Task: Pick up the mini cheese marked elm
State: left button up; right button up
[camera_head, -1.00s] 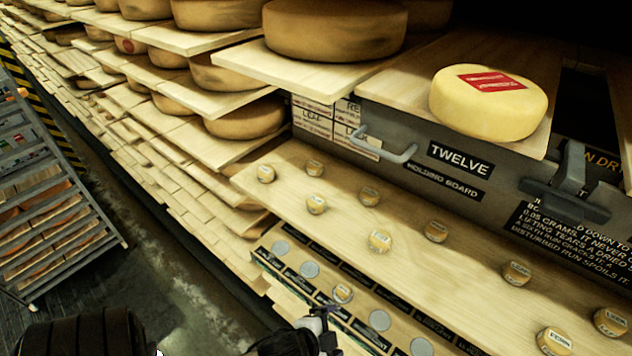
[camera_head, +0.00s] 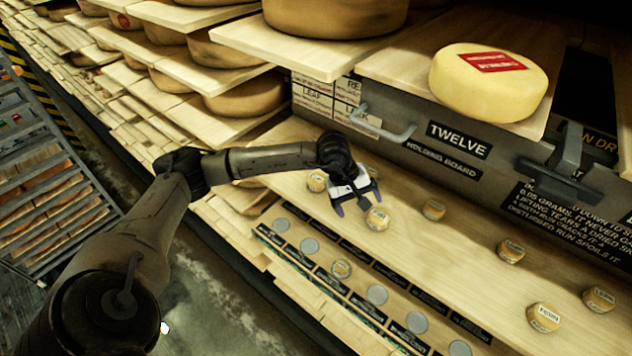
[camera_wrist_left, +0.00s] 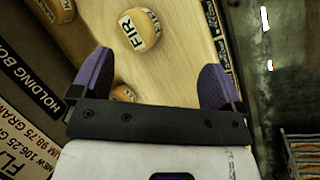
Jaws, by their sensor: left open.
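Several mini cheeses with small labels stand on the pale board. I cannot make out which one reads elm. One cheese (camera_head: 378,218) lies just past my left gripper (camera_head: 358,203); in the left wrist view this cheese (camera_wrist_left: 139,29) reads FIR. My left gripper is open and empty above the board, its purple fingers apart in the wrist view (camera_wrist_left: 156,75). Another cheese (camera_wrist_left: 124,93) shows partly between the fingers there, its label mostly hidden. Further cheeses stand left of the gripper (camera_head: 316,181) and to its right (camera_head: 433,209), (camera_head: 511,251), (camera_head: 545,317), (camera_head: 599,299).
Behind stands the grey TWELVE holding-board unit (camera_head: 470,150) with a handle (camera_head: 383,125). A large yellow cheese (camera_head: 488,90) sits above. Wheel shelves fill the left.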

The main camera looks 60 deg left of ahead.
pick_arm(q)
jog(key=s+a+r+g+y, duration=0.1)
jog(key=a+r+y, duration=0.15)
jog(key=a, duration=0.45)
jog(key=s+a+r+g+y, duration=0.15)
jog(key=a+y, duration=0.25)
jog(key=a, duration=0.4)
jog(key=p, duration=0.2)
send_over(316, 178)
jog(key=shift+m, duration=0.3)
jog(key=f, duration=0.6)
jog(key=shift+s+d, duration=0.3)
jog(key=shift+d, duration=0.1)
jog(key=shift+a+f, duration=0.1)
jog(key=shift+f, duration=0.4)
jog(key=shift+w+f+p, duration=0.1)
jog(key=shift+f+p, duration=0.35)
jog(key=shift+p, duration=0.15)
jog(key=p+x, duration=0.1)
jog(key=x, duration=0.2)
jog(key=shift+w+f+p, duration=0.1)
jog(key=shift+f+p, duration=0.05)
jog(key=shift+p, duration=0.15)
jog(key=shift+f, duration=0.55)
jog(key=shift+a, duration=0.1)
